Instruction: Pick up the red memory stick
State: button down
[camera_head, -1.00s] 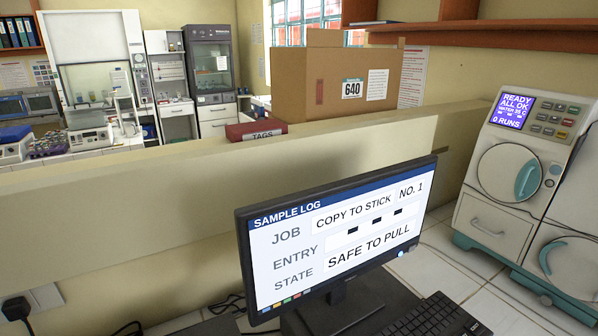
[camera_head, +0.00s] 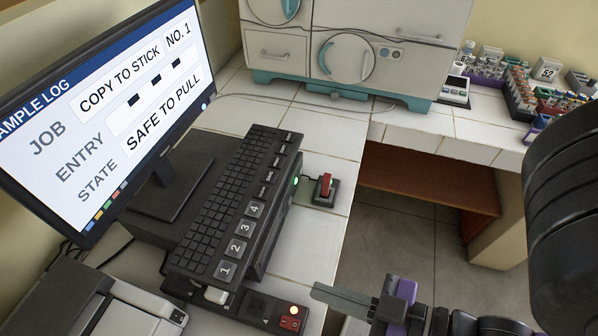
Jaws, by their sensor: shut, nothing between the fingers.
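A small red stick (camera_head: 326,184) stands in a dark dock (camera_head: 323,199) on the white tiled bench, right of the keyboard. It looks like the red memory stick; a green spot shows near its top. My gripper (camera_head: 322,292) is at the bottom of the view, pointing left, with grey and purple parts. It is shut and empty, apart from the stick and nearer the camera. The monitor (camera_head: 110,110) reads "SAMPLE LOG", "COPY TO STICK NO. 1" and "SAFE TO PULL".
The keyboard (camera_head: 225,195) stands left of the dock, over a black unit with a green light. A power strip (camera_head: 248,308) with a lit red switch (camera_head: 290,322) is in front. A white machine (camera_head: 350,60) and sample racks (camera_head: 520,95) are behind. The floor (camera_head: 400,220) opens right of the bench edge.

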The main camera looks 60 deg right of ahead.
aim_at(326, 181)
jog(key=k+l+z, duration=0.35)
jog(key=k+l, duration=0.45)
jog(key=k, duration=0.15)
